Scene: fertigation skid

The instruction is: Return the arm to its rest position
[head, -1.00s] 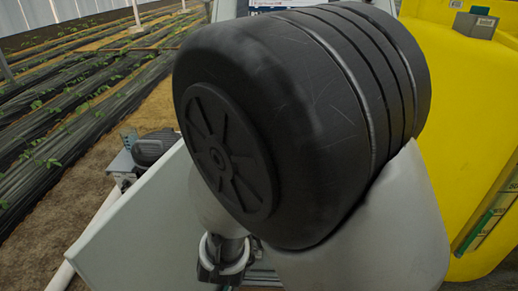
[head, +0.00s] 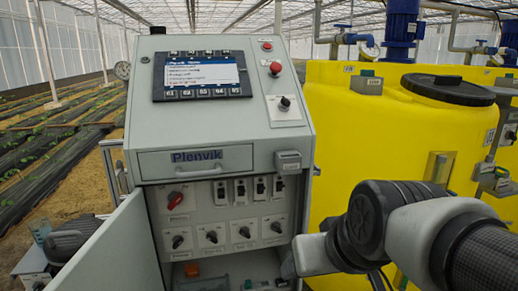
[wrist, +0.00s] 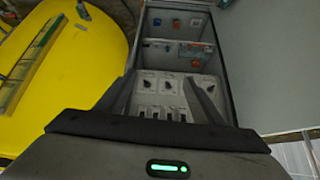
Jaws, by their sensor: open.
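My arm (head: 400,230) reaches in from the lower right of the head view, in front of the yellow tank, with its black joint near the cabinet's right side. My gripper (wrist: 160,80) shows in the wrist view, its two fingers apart with nothing between them. It faces the open lower part of the grey control cabinet (head: 215,125), whose switch panel (wrist: 165,97) appears upside down beyond the fingers. I cannot make out the fingers in the head view.
The cabinet door (head: 112,250) stands open at lower left. The yellow tank (head: 345,130) with a black lid (head: 447,89) stands close on the right, behind my arm. Pipes and blue motors (head: 402,25) rise above it. Plant rows lie at far left.

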